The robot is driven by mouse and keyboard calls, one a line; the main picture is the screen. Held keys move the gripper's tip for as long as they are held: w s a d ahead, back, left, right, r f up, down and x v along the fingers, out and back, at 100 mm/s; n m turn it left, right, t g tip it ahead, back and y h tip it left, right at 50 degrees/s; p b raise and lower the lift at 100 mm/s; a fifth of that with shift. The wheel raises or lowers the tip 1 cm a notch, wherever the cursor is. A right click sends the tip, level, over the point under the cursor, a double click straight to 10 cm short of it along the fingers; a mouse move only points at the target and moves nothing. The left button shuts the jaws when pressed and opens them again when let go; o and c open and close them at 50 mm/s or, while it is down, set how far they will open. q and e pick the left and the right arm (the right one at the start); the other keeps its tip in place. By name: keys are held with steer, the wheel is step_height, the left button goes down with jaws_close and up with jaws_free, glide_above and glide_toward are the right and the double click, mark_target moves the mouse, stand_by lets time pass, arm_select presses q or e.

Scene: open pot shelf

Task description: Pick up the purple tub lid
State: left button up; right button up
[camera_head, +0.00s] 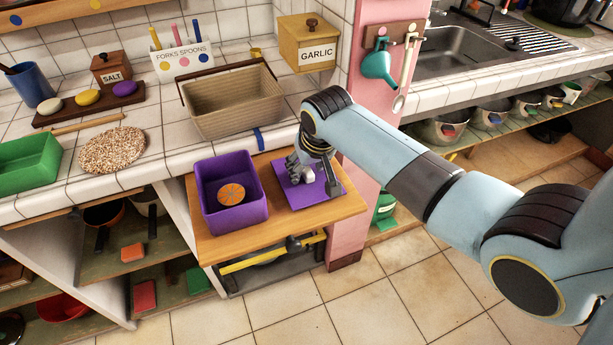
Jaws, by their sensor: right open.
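The purple tub lid (297,198) is a flat purple square lying on a small wooden board (236,234), to the right of the purple tub (222,215). The tub is open and holds an orange slice-like thing (231,194). My right gripper (304,180) is open, pointing down over the lid and hiding its middle and right part. I cannot tell whether its fingers touch the lid. My left gripper is not in view.
A tan basket (232,102) stands on the tiled counter behind the board. A pink post (350,215) rises close to the right of the board. A green bin (27,164) and a round speckled mat (112,150) are at left.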

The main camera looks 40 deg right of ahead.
jaws_close()
stand_by(0.3)
steer(key=shift+r, duration=0.1)
